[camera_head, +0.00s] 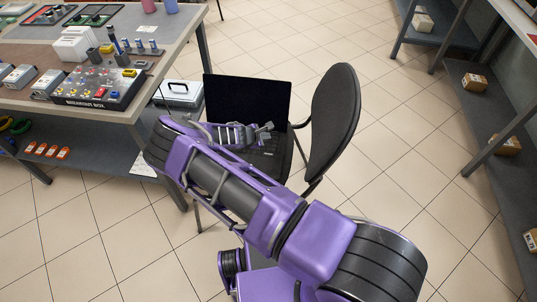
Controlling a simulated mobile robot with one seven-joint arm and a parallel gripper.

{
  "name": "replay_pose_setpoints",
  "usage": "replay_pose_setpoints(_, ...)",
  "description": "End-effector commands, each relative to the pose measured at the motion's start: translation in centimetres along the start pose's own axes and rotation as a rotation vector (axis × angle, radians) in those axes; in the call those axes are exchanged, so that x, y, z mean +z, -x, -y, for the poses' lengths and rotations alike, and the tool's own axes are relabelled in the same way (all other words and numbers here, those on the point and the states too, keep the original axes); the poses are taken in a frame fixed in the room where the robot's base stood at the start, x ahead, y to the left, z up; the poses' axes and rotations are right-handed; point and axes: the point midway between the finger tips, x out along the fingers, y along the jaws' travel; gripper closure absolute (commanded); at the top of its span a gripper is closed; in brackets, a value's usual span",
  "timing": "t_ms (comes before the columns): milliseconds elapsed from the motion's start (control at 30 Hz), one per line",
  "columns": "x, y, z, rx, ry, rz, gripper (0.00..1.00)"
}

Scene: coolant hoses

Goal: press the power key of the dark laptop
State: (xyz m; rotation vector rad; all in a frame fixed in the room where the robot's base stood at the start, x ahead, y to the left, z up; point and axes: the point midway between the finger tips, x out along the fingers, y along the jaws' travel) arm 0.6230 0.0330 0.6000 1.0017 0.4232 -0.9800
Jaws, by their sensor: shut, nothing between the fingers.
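The dark laptop (247,100) sits open on the seat of a black chair, its black screen upright and facing me. My purple arm reaches across the picture, and my gripper (268,128) is over the right part of the laptop, just below the screen's lower edge. The gripper looks shut and empty. A strip of dark keyboard (272,160) shows below and right of the gripper. The arm hides the left and front of the keyboard. I cannot make out the power key, nor whether the fingertips touch the laptop.
The chair's backrest (333,125) rises close to the right of the laptop. A workbench (130,112) with a breakout box (98,88) stands to the left. Shelves with boxes (474,82) line the right; tiled floor between is clear.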

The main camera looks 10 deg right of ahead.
Motion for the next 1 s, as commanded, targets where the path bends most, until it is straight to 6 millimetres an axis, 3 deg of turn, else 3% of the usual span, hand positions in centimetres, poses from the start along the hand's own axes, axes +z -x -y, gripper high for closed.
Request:
replay_pose_setpoints(600, -4.0, -5.5, 4.0, 0.0, 0.001, 0.0, 1.0)
replay_pose_setpoints(1000, -4.3, -5.9, 4.3, 0.0, 0.0, 0.0, 1.0)
